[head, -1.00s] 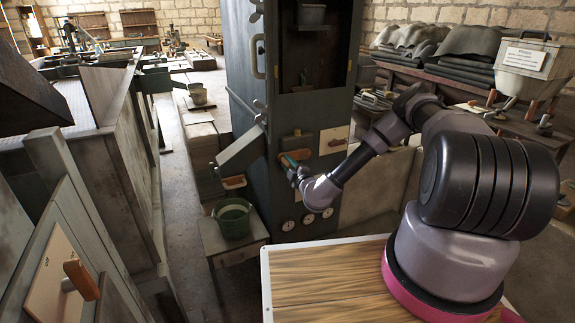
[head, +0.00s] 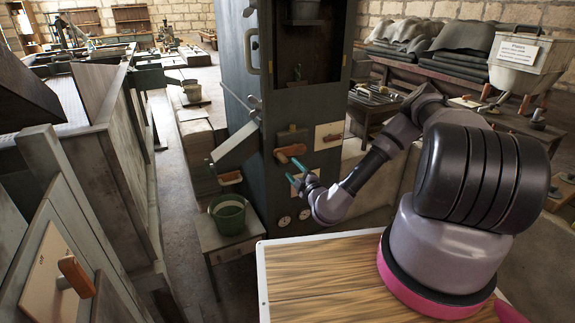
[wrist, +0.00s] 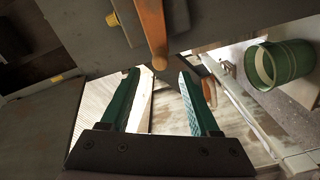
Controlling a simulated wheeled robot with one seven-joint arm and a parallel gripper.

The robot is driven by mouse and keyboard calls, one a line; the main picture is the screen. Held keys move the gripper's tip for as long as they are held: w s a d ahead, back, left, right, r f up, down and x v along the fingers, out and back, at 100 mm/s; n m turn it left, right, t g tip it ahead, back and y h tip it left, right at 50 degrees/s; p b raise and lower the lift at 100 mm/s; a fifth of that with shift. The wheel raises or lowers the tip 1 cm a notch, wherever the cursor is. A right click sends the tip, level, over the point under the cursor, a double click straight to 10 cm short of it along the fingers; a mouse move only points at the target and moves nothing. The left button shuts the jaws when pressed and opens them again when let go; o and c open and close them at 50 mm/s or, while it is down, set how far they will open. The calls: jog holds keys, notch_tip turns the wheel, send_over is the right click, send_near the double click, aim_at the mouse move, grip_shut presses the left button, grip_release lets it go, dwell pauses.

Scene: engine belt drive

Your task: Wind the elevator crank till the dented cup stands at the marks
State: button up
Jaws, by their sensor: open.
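The tall dark elevator cabinet (head: 238,100) has an opening at its upper front. A grey cup (head: 305,10) shows at the top of this opening; I cannot tell whether it is dented, and I cannot make out the marks. A wooden crank handle (head: 291,153) sticks out of the cabinet front below the opening. My gripper (head: 297,174) is open and empty, just below the handle and apart from it. In the wrist view, an orange-brown handle (wrist: 152,30) shows beyond and above the gap between my open fingertips (wrist: 158,74).
A green bucket (head: 229,214) stands on a small stand left of the cabinet, below a sloping chute (head: 238,150). A pale plate (head: 328,136) is beside the crank, and round dials (head: 284,222) are below. A wooden-topped surface (head: 320,275) lies in front.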

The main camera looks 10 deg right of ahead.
aim_at(286, 162)
jog(key=shift+v, duration=1)
notch_tip(286, 162, down, 3)
jog(key=s+a+n+g, duration=0.1)
jog(key=s+n, duration=0.1)
jog(key=n, duration=0.3)
jog(key=w+r+n, duration=0.1)
jog(key=w+n, duration=0.2)
jog(key=w, duration=0.1)
jog(key=w+a+r+n, duration=0.1)
jog(key=w+n, duration=0.2)
jog(key=w+a+r+n+t, duration=0.1)
jog(key=w+n, duration=0.2)
jog(key=w, duration=0.1)
jog(key=shift+w+r+n, duration=0.1)
jog(key=shift+w+n, duration=0.2)
jog(key=shift+w, duration=0.05)
grip_shut()
